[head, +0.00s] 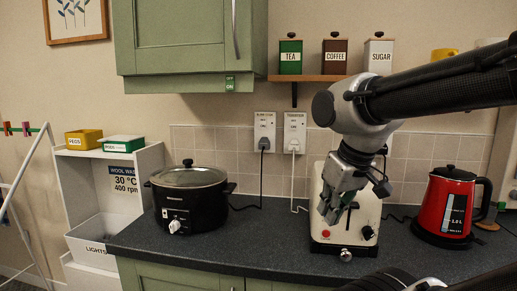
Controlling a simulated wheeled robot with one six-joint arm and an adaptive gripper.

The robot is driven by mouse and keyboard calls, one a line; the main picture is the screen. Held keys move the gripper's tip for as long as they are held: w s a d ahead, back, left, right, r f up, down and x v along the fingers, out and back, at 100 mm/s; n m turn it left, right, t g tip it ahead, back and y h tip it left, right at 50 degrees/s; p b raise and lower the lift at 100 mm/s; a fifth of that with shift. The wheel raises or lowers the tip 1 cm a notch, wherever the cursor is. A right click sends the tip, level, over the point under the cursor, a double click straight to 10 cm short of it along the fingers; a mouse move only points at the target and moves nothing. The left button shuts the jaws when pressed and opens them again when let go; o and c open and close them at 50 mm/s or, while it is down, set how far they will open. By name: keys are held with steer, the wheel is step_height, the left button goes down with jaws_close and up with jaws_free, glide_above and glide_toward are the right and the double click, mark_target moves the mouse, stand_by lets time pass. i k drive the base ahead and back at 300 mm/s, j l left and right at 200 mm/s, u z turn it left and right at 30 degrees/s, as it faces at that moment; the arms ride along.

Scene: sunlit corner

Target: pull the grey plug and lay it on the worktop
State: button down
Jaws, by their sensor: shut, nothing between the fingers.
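My gripper (328,214) points down in front of the cream toaster (346,240). It is shut and empty, and its body hides part of the toaster. A grey-looking plug (264,144) with a black cord sits in the left wall socket, well up and left of my gripper. A paler plug (295,147) with a white cord sits in the socket beside it. The plugs are small in the picture, so their exact shades are hard to tell. The dark worktop (275,235) has bare room between the slow cooker and the toaster.
A black slow cooker (190,203) stands at the left and a red kettle (445,205) at the right. Cords trail along the back of the worktop. A shelf (308,78) with canisters and a green cupboard (180,40) hang above. My arm hides part of the back wall.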

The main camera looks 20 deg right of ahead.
mark_target(264, 143)
steer(key=j+z, duration=0.1)
steer(key=z, duration=0.6)
steer(key=j+z, duration=0.4)
steer(key=j, duration=0.15)
steer(key=j+z, duration=0.45)
steer(key=j, duration=0.6)
steer(key=k+j+z, duration=0.1)
steer(key=j, duration=0.4)
steer(key=k+j, duration=0.1)
steer(key=j, duration=0.35)
steer(key=k+j+z, duration=0.1)
steer(key=j, duration=0.35)
